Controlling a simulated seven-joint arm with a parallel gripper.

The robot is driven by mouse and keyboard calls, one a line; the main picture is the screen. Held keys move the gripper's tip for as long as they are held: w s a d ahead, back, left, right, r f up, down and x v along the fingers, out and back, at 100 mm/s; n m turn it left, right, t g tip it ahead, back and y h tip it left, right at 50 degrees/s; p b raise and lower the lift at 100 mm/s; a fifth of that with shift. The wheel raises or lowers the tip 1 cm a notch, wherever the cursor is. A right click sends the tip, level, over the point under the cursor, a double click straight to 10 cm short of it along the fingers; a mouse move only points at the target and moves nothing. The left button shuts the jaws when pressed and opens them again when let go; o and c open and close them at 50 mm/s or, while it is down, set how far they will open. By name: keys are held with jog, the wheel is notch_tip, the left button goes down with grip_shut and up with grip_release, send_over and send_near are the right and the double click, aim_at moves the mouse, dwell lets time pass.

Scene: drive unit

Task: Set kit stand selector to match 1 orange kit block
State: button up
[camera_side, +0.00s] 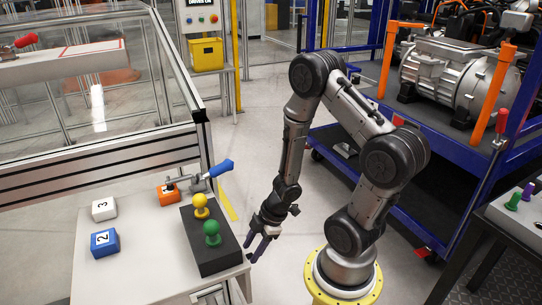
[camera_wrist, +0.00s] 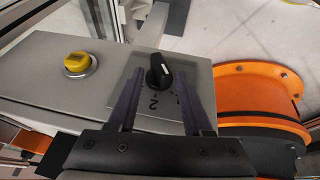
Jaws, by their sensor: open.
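In the wrist view, the selector (camera_wrist: 158,72) is a black knob with a white pointer line on a dark grey plate. A numeral 2 shows on the plate, and another mark is partly hidden by the right finger. In the side view, my gripper (camera_side: 262,246) hangs near the table's right edge.
A yellow button (camera_wrist: 77,63) sits on the grey panel, left of the selector. The table also holds a white block (camera_side: 104,208), a blue block (camera_side: 105,242), a blue-handled clamp (camera_side: 219,169) and a black base (camera_side: 222,254) with yellow and green pegs.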

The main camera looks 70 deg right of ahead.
jog(key=w+a+r+v, duration=0.1)
jog(key=w+v, duration=0.2)
jog(key=v, duration=1.1)
jog(key=w+a+r+v, duration=0.2)
jog(key=v, duration=1.2)
jog(key=shift+w+r, duration=0.25)
jog(key=shift+r, duration=0.1)
